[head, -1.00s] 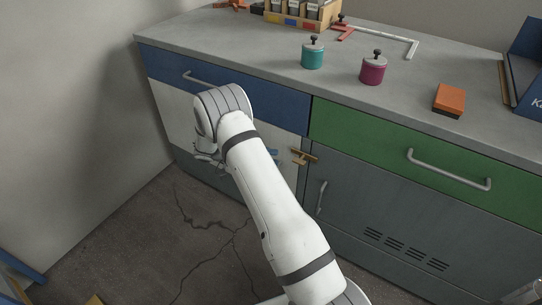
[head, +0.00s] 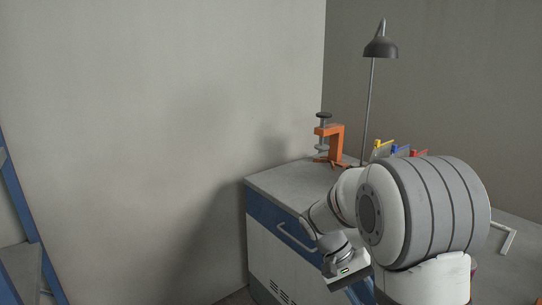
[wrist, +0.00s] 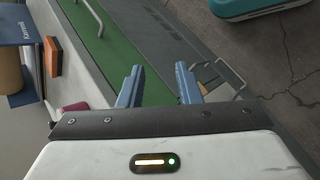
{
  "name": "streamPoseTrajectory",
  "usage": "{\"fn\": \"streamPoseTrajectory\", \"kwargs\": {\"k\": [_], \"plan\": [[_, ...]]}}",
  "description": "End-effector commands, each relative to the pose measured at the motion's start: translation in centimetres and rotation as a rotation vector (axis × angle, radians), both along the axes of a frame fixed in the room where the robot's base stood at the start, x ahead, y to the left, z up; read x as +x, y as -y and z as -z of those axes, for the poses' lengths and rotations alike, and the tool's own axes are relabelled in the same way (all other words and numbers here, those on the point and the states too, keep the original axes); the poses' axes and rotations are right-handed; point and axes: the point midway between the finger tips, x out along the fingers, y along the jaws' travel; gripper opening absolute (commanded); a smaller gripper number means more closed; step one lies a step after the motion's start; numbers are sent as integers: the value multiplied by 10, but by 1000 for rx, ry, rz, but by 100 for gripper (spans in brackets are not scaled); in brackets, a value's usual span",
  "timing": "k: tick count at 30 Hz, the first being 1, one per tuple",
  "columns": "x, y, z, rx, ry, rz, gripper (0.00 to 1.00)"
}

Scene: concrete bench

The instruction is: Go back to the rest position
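My gripper (wrist: 158,84) shows its two blue fingers in the wrist view. They are spread apart with nothing held between them. Beyond them are the green drawer front and the grey cabinet front below it, apart from the fingers as far as I can tell. In the head view my arm is folded up close to the camera at the lower right, in front of the bench (head: 275,185). The wrist end hangs low beside the blue drawer (head: 268,215); the fingertips are hard to make out there.
An orange clamp (head: 334,143) and a grey lamp (head: 380,48) stand on the bench.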

Motion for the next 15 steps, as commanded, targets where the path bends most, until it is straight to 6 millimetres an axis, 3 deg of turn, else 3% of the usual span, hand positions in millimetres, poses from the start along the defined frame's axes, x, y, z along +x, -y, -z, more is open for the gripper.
{"fn": "streamPoseTrajectory", "kwargs": {"k": [1,3,15], "plan": [[-12,-3,-33,59,38,-11,31],[-27,-9,-57,143,85,-34,31],[-102,-46,-171,505,433,-214,31]]}}
